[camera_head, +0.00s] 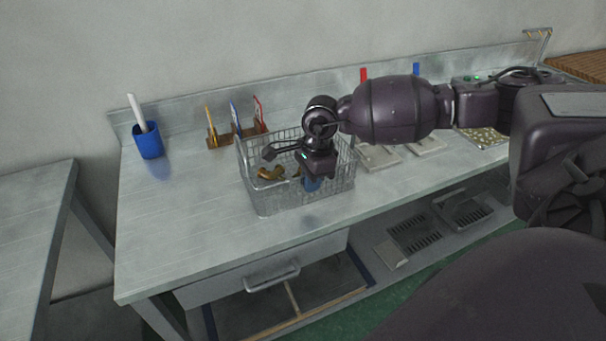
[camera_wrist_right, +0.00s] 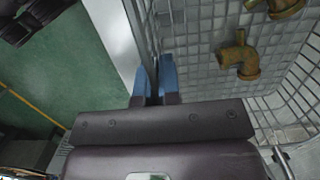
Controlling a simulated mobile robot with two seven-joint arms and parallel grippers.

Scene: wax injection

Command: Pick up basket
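The wire basket (camera_head: 275,203) stands on the metal worktable, near its front edge. Brass-coloured bent pieces (camera_head: 270,174) lie inside; two show in the right wrist view, one near the middle of the mesh floor (camera_wrist_right: 238,58). My right gripper (camera_head: 311,183) reaches down at the basket's front wall. In the right wrist view its blue fingertips (camera_wrist_right: 154,75) are close together, one on each side of the basket's wall, and look closed on it. The exact contact is hard to see. My left gripper is not in view.
A blue cup (camera_head: 149,144) with a white stick stands at the left. A wooden holder (camera_head: 221,140) with coloured tools stands behind the basket. Flat plates (camera_head: 378,158) lie to the right. A drawer (camera_head: 262,272) is under the table. The left tabletop is clear.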

